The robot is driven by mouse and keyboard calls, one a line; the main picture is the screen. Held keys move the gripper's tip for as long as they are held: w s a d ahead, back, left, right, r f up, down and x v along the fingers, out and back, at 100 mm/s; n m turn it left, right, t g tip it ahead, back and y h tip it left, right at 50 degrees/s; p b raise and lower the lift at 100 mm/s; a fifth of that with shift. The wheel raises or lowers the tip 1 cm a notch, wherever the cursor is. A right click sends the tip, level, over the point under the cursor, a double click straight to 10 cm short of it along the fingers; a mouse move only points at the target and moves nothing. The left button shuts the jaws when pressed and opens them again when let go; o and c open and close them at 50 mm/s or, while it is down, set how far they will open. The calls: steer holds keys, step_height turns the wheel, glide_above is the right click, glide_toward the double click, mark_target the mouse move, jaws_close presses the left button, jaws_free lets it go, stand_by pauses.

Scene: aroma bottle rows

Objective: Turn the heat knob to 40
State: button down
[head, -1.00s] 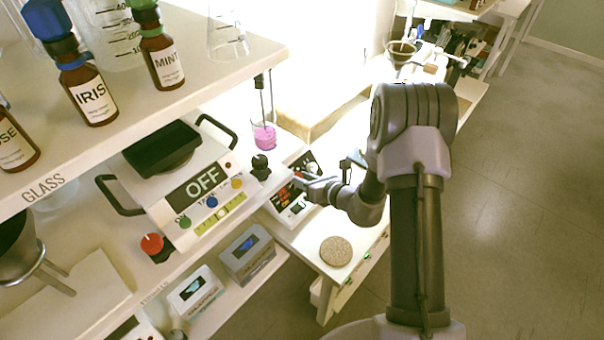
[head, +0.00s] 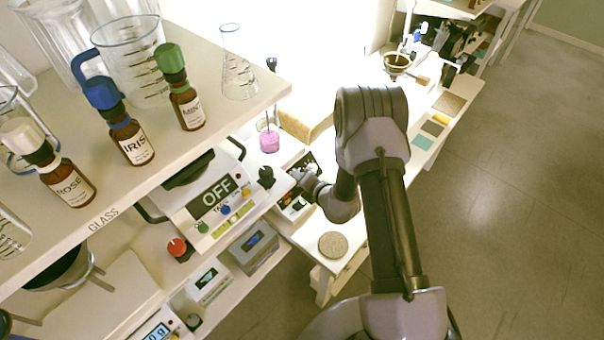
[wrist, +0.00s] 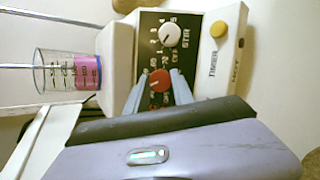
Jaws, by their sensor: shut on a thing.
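The heat knob (wrist: 160,80) is a small red knob on the dark dial panel of the hot plate in the wrist view. It has a printed scale around it, too blurred to read the setting. The two fingers of my gripper (wrist: 160,89) stand on either side of the knob and are shut on it. A white knob (wrist: 169,34) marked STIR sits beside it on the same panel. In the head view my gripper (head: 302,181) reaches the front of the hot plate (head: 291,216), and the knob is hidden there.
A beaker of pink liquid (wrist: 85,72) stands near the hot plate. A yellow button (wrist: 218,29) is at the panel's edge. A round cork-like disc (head: 333,245) lies in front.

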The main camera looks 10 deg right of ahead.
steer(key=shift+m+p, duration=0.5)
steer(key=shift+m, duration=0.4)
steer(key=c, duration=1.1)
jaws_free()
steer(key=p+v, duration=0.1)
steer(key=v, duration=0.4)
steer(key=p+v, duration=0.1)
steer(key=v, duration=0.5)
steer(key=p+v, duration=0.1)
steer(key=v, duration=0.5)
steer(key=shift+a+r+p, duration=0.2)
steer(key=shift+r+p, duration=0.15)
steer(key=shift+r, duration=0.1)
